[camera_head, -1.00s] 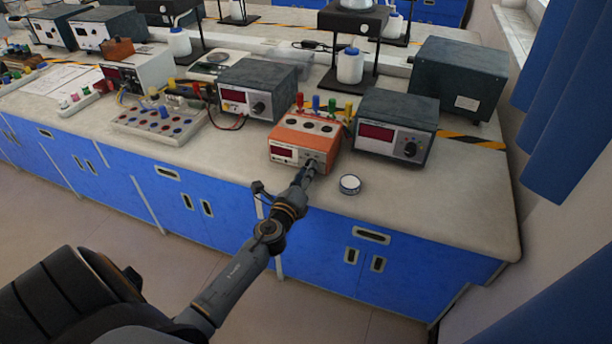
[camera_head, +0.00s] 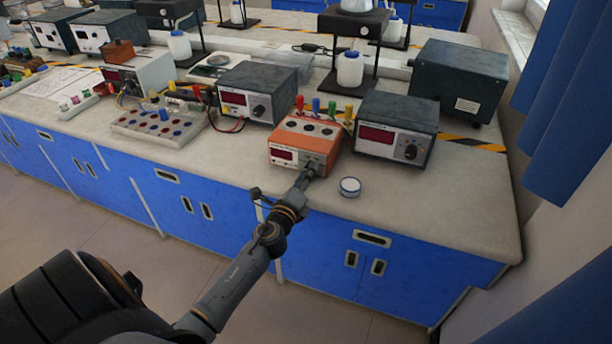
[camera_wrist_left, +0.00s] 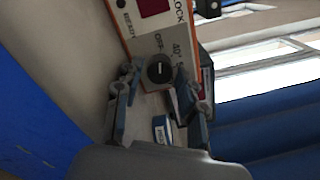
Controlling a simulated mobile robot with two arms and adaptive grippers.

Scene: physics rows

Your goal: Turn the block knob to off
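The orange block heater (camera_head: 303,146) stands near the front edge of the bench, with a red display and several holes on top. Its dark round knob (camera_wrist_left: 160,70) shows in the left wrist view, with a pale pointer mark and the labels OFF and 40° close by. The pointer's exact setting is hard to tell. My left gripper (camera_head: 309,173) is at the heater's front panel. In the left wrist view its fingers (camera_wrist_left: 158,77) are apart on either side of the knob, with small gaps visible. In the head view the gripper hides the knob. My right gripper is not in view.
A grey power supply (camera_head: 396,128) stands to the right of the heater, another (camera_head: 257,92) to its left. A small round white-and-blue container (camera_head: 349,187) sits just right of my gripper. Colored plugs stand behind the heater. The bench's front right is clear.

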